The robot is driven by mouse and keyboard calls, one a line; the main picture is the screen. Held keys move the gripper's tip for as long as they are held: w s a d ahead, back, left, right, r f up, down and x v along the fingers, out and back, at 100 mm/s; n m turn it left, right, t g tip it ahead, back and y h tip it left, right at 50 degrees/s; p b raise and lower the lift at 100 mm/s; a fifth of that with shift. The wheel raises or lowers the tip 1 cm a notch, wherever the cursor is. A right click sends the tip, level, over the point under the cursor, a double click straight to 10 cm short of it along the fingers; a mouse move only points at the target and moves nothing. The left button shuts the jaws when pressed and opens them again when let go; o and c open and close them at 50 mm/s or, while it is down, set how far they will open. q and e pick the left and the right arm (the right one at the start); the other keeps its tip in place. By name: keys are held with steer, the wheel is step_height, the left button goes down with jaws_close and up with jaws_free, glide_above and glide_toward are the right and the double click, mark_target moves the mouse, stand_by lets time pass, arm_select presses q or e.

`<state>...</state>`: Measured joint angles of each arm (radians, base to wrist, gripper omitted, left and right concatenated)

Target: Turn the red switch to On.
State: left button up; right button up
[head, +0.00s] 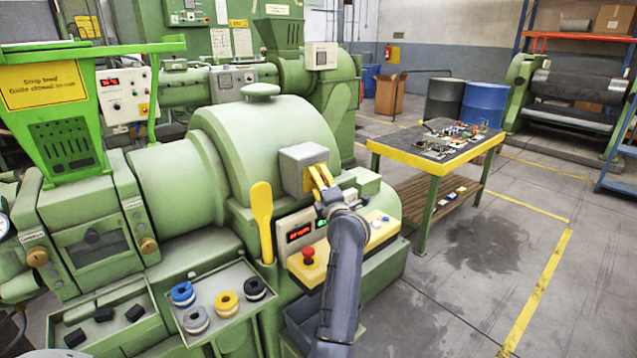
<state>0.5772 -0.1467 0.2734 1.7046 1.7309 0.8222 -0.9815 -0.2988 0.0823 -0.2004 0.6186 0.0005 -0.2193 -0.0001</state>
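A grey box (301,165) is mounted on the front of the green extruder (245,135). My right gripper (318,178), with yellow fingers, is at the lower right of this box's face. Its fingers point at the box and cover part of it. I cannot tell whether they touch anything or how far apart they are. A red mushroom button (309,254) stands on the yellow control panel (381,234) below. My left gripper is not in view.
A yellow paddle-shaped lever (262,215) stands left of the panel. A red display (299,232) is above the red button. A tray (239,279) with several coloured rings is at the lower left. A yellow-edged table (400,155) with small parts stands behind on the right. The floor at right is clear.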

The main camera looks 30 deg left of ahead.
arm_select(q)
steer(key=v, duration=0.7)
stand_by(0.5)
